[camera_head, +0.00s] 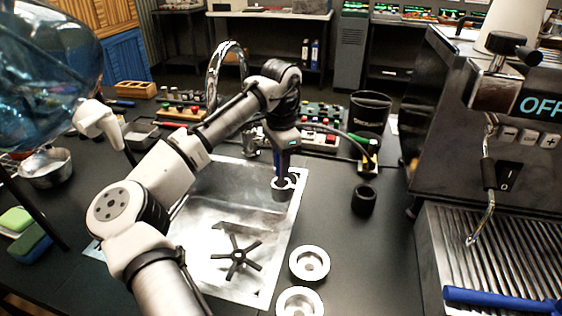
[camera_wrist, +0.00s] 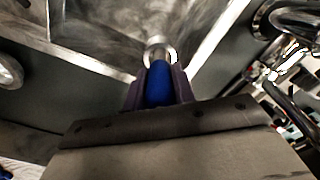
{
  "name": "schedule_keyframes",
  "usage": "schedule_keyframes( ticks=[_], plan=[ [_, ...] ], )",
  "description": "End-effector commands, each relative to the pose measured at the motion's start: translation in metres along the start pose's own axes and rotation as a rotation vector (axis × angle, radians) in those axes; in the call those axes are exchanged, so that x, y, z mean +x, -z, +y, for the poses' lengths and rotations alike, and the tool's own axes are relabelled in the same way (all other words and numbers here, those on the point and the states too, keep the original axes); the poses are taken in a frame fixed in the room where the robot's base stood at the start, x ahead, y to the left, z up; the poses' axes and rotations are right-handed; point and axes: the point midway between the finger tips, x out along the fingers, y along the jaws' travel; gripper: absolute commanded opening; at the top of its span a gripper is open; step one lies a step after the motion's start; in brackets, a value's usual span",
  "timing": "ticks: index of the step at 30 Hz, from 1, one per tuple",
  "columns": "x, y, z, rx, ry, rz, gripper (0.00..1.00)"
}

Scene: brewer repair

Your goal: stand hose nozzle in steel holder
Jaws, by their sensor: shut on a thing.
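My gripper (camera_head: 281,176) is shut on the blue hose nozzle (camera_wrist: 158,88), whose blue body shows between the dark fingers in the wrist view. In the head view the nozzle (camera_head: 277,160) points down at the right edge of the sink. The steel holder (camera_head: 291,184) is a small shiny ring-shaped cup there, right below the fingers. In the wrist view the holder (camera_wrist: 160,46) appears straight beyond the nozzle's end. The two overlap in both views; I cannot tell whether the tip is inside the ring or just above it. The fingers hide part of the nozzle.
The steel sink (camera_head: 210,262) holds a black star-shaped part (camera_head: 237,258). Two pale metal cups (camera_head: 309,263) stand at its right front. A black cup (camera_head: 363,198) stands to the right, before the espresso machine (camera_head: 450,130). A curved faucet (camera_head: 214,75) rises behind my arm.

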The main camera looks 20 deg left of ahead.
Motion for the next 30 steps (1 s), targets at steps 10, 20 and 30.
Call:
schedule_keyframes(
  ticks=[10, 20, 30],
  plan=[
    [0.0046, 0.0003, 0.0002, 0.001, -0.001, 0.001, 0.0],
    [0.0081, 0.0003, 0.0, 0.0, 0.001, 0.001, 0.0],
    [0.0081, 0.0001, 0.0, 0.0, 0.0, 0.001, 0.51]
  ],
)
